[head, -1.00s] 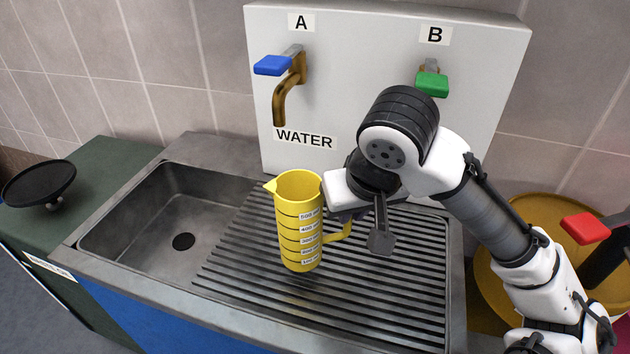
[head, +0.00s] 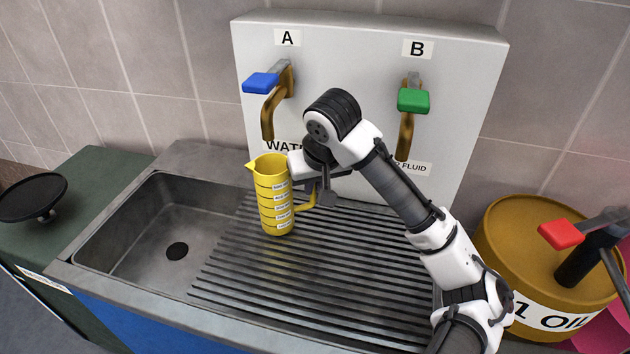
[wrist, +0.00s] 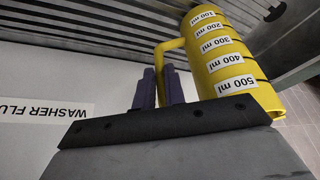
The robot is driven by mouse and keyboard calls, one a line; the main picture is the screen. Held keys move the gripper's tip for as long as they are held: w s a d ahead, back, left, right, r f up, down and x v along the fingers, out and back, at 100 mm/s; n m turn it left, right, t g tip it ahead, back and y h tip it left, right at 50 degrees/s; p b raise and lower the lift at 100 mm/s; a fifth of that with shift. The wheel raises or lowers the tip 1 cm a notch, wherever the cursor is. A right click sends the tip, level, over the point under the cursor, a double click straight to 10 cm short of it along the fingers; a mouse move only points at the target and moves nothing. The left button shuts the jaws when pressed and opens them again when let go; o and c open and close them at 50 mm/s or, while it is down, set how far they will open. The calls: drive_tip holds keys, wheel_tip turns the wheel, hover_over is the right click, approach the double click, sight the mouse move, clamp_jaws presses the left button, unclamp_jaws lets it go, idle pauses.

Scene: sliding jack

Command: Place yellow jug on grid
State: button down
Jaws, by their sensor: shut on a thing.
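The yellow jug (head: 265,205) is upright, with white volume labels. In the head view it is over the back left part of the grid (head: 340,265), the ribbed drainboard, just below the tap A spout. Its handle (head: 306,198) points right. My gripper (head: 312,190) is shut on that handle. In the wrist view the jug (wrist: 222,55) appears upside down, and my purple fingers (wrist: 158,88) are at its handle. I cannot tell whether the jug's base touches the ribs. Whether it holds liquid is not visible.
The sink basin (head: 165,235) is left of the grid. Tap A (head: 270,110) has a blue lever; tap B (head: 408,120) has a green lever. A white panel (head: 350,80) stands behind. An oil drum (head: 530,240) is at right. The grid's front and right are clear.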

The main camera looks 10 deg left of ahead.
drive_tip(key=shift+f, duration=0.1)
drive_tip(key=shift+f, duration=0.15)
drive_tip(key=c, duration=1.5)
unclamp_jaws()
drive_tip(key=shift+o, duration=0.2)
drive_tip(key=p+v, duration=0.9)
drive_tip(key=v, duration=0.3)
